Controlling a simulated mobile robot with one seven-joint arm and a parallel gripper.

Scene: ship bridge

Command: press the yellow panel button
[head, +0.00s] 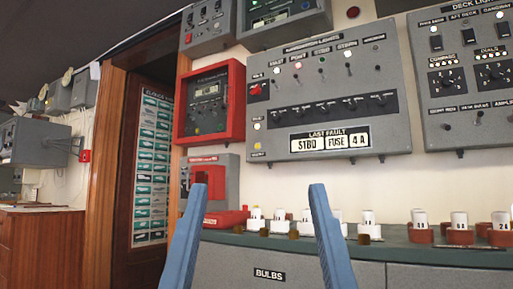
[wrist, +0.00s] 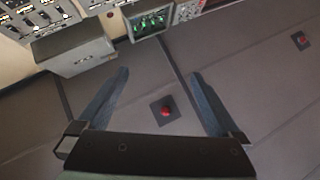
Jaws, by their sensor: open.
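The grey navigation lights panel (head: 400,72) is on the wall in the head view. Near its lower left edge is a small yellow spot (head: 257,145); it is too small to tell whether it is a button or a lamp. My gripper (head: 258,188) is open and empty, its two blue fingers pointing up below this panel. In the wrist view my gripper (wrist: 159,73) is open too. A red button (wrist: 166,112) on a dark square plate shows between its fingers there. No clearly yellow button shows in the wrist view.
A red box (head: 209,102) hangs left of the panel. Below, a ledge (head: 390,248) carries several white fuses in red or white holders, behind and beside my fingers. A wooden doorway (head: 106,150) is at left. The wrist view has another red button (wrist: 301,39) at far right.

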